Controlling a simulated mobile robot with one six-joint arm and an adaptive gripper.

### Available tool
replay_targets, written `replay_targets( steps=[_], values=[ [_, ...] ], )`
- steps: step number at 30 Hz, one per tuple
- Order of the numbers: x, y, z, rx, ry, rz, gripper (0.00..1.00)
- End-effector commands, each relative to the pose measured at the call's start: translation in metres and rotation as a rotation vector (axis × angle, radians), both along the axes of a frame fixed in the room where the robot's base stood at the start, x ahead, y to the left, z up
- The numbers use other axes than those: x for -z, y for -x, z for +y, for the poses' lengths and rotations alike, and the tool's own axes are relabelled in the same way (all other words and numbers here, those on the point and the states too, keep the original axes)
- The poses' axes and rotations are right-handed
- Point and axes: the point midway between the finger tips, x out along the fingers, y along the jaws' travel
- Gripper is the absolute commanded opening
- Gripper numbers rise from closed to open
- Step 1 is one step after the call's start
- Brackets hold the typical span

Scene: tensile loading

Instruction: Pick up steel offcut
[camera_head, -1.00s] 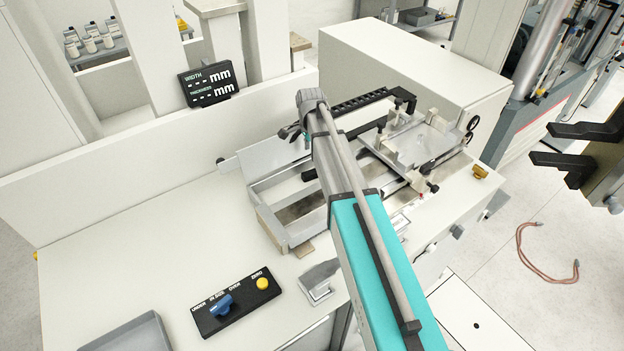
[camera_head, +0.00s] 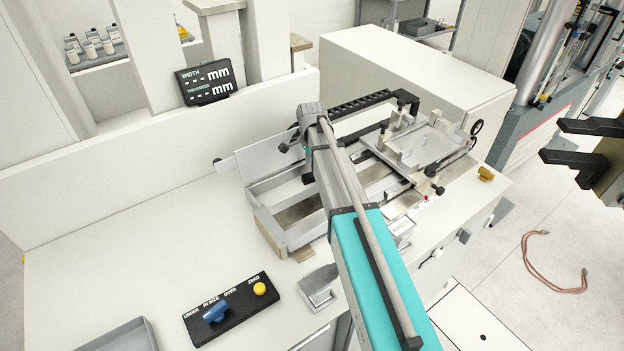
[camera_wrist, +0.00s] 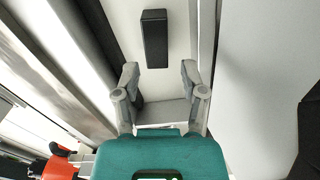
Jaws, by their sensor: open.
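My gripper (camera_wrist: 160,74) is open in the wrist view, its two grey fingers apart with nothing clasped between them. A plain grey flat surface (camera_wrist: 164,112) shows between and below the fingers; I cannot tell whether it is the steel offcut. A black block (camera_wrist: 154,38) lies on a pale strip just beyond the fingertips. In the head view my arm reaches over a metal frame (camera_head: 262,212) on the bench and hides part of it. Bare steel shows inside the frame, but no separate offcut can be made out for sure. The fingers are not clearly visible there.
A control panel (camera_head: 229,309) with a blue knob and yellow button, a grey tray (camera_head: 122,336) and a small metal block (camera_head: 318,287) sit on the front of the bench. A metal fixture (camera_head: 425,148) stands right of my arm. The bench's left side is clear.

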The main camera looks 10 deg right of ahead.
Motion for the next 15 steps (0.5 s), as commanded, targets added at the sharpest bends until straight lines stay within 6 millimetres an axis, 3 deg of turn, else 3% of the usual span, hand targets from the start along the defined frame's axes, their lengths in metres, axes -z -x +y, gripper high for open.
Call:
replay_targets(
  steps=[8,15],
  values=[
    [0.001,0.0,0.0,0.001,0.0,0.0,0.54],
    [0.014,0.002,0.0,0.001,0.0,0.0,0.54]
  ],
)
